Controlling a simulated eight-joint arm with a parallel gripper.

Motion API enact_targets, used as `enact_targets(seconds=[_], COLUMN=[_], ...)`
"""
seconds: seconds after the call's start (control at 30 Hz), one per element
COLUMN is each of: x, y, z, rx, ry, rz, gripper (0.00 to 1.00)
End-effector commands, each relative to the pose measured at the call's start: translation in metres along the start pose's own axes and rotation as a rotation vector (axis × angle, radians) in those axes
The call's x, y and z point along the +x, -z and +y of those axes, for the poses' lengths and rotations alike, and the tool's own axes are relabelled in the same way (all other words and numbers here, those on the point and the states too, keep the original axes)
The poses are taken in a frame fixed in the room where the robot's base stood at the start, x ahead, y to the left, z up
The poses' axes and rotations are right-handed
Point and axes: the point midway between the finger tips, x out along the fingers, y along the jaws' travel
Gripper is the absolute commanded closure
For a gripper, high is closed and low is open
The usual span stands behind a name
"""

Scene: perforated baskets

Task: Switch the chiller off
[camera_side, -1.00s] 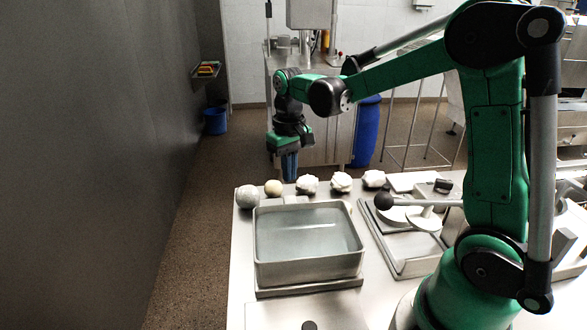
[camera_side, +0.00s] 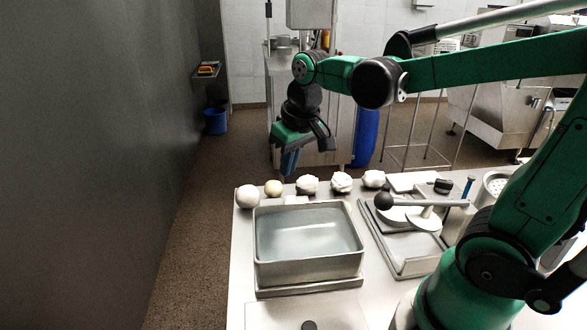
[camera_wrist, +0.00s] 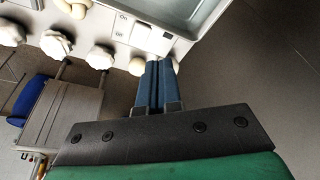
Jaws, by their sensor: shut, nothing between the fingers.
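The chiller (camera_side: 310,269) is a metal basin of clear liquid on the table in the side view; its rim corner (camera_wrist: 206,25) shows at the top of the wrist view. Behind the basin, a pale panel carries the words On and Off beside a light rocker switch (camera_wrist: 141,36). Which way the rocker is pressed is too small to tell. My gripper (camera_side: 289,162) hangs tilted beyond the table's back edge, empty. Its blue fingers (camera_wrist: 158,66) are shut together and appear just short of the panel in the wrist view. I see no contact with the switch.
Several pale round and lumpy pieces (camera_side: 308,184) line the table's back edge. A slicer-like device with a black-knobbed lever (camera_side: 384,201) stands right of the basin. The floor left of the table is clear; a blue bucket (camera_side: 215,121) stands farther back.

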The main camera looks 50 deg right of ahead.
Motion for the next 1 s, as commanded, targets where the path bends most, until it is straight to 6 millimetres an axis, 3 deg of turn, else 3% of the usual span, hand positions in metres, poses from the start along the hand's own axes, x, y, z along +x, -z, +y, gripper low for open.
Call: enact_targets(seconds=[0.2, 0.4, 0.83, 1.0], x=[-0.007, -0.004, -0.005, -0.013], y=[-0.035, -0.05, -0.051, -0.039], z=[-0.024, -0.034, -0.035, -0.029], rx=[-0.09, -0.13, -0.144, -0.236], ry=[0.035, 0.058, 0.059, 0.028], rz=[0.221, 0.333, 0.347, 0.276], gripper=[1.0, 1.0, 1.0, 1.0])
